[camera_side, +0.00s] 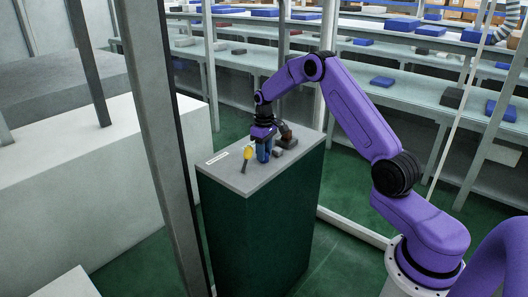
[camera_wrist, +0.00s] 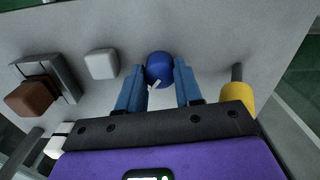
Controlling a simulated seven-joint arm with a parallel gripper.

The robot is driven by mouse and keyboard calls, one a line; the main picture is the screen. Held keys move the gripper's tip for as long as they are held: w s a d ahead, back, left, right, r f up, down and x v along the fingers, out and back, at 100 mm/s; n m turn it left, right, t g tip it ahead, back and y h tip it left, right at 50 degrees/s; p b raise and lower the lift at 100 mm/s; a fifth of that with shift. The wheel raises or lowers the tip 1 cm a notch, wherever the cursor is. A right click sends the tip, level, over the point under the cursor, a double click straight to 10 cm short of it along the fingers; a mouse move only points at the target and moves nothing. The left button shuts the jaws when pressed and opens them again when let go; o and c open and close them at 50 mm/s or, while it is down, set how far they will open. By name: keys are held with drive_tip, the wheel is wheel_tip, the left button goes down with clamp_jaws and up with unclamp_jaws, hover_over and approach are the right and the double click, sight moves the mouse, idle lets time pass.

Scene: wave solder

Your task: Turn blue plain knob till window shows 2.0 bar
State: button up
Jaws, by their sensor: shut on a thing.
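The blue plain knob (camera_wrist: 159,66) is a round blue cap with a short white mark on its near side, standing on the grey top in the wrist view. My gripper (camera_wrist: 158,78) has its blue fingers on either side of the knob, shut on it. In the side view my gripper (camera_side: 263,152) points down at the cabinet top, and its fingers hide most of the knob. No readable pressure value shows in either view.
A yellow part (camera_wrist: 236,97) with a dark stem stands close to the right finger. A pale grey block (camera_wrist: 101,64) and a brown block (camera_wrist: 31,98) by a grey bracket are on the left.

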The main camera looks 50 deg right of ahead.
drive_tip(key=m, duration=1.2)
idle(0.5)
drive_tip(key=o, duration=1)
drive_tip(key=shift+o, duration=0.2)
drive_tip(key=shift+r, duration=0.1)
wheel_tip(320, 180, up, 17)
drive_tip(key=shift+r, duration=0.15)
